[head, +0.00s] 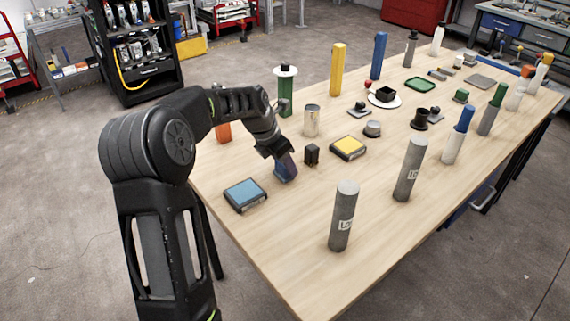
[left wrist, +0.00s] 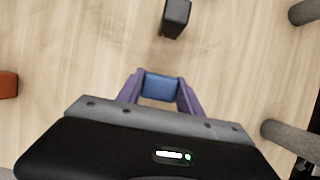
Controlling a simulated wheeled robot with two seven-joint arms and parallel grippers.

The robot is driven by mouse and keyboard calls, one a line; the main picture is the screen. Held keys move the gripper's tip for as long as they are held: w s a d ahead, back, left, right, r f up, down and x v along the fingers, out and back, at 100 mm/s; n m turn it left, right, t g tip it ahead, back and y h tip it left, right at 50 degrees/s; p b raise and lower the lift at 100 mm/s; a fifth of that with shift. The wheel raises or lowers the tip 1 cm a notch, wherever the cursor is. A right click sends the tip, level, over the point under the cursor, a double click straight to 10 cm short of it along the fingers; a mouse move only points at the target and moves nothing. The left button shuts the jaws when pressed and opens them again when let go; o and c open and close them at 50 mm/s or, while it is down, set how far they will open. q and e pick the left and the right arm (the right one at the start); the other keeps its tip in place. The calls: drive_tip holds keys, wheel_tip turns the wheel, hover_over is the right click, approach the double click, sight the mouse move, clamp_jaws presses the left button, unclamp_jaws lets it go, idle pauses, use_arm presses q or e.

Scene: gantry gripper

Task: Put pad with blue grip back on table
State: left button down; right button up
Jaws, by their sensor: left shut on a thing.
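My left gripper (head: 284,168) reaches down over the near left part of the table (head: 290,240). In the left wrist view, its purple fingers (left wrist: 160,92) are shut on a blue block-like grip (left wrist: 160,86). The fingers and wrist hide the rest of the held pad, and I cannot tell whether it touches the table. My right gripper is in neither view.
A blue-topped flat box (head: 245,194) lies left of the gripper. A small black block (head: 312,154) and a yellow-topped box (head: 348,147) are to its right. Grey cylinders (head: 344,216) stand nearer the front. Bare wood lies between them.

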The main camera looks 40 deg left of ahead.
use_arm(q)
drive_tip(key=shift+f, duration=0.2)
drive_tip(key=shift+f, duration=0.15)
drive_tip(key=c, duration=0.8)
unclamp_jaws()
drive_tip(key=shift+o, duration=0.2)
drive_tip(key=v, duration=1.2)
